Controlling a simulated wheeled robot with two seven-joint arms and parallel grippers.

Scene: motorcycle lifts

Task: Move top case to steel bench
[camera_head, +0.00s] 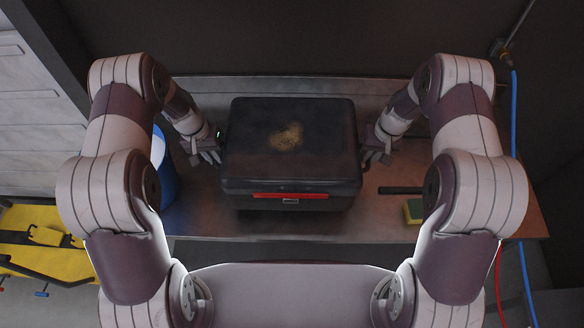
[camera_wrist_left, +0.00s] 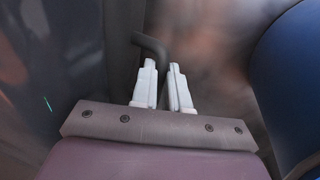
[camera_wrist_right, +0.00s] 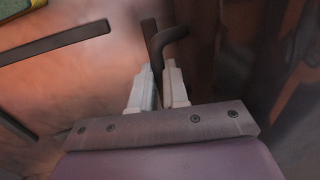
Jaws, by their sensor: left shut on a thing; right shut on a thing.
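The black top case (camera_head: 290,150), with a tan smudge on its lid and a red strip with a latch on its front, is level over the steel bench (camera_head: 390,215). I cannot tell whether its underside touches the bench. My left gripper (camera_head: 212,148) is at the case's left side, shut on a dark bent side handle (camera_wrist_left: 152,48), also seen in the left wrist view. My right gripper (camera_head: 372,150) is at the right side, shut on the matching handle (camera_wrist_right: 166,40), seen in the right wrist view. The fingers' inner contact faces are hidden.
A blue round container (camera_head: 160,165) stands close by my left arm. A dark bar (camera_head: 400,190) and a yellow-green sponge (camera_head: 413,211) lie on the bench at right. A blue hose (camera_head: 513,120) hangs at far right. Yellow equipment (camera_head: 40,235) is at lower left.

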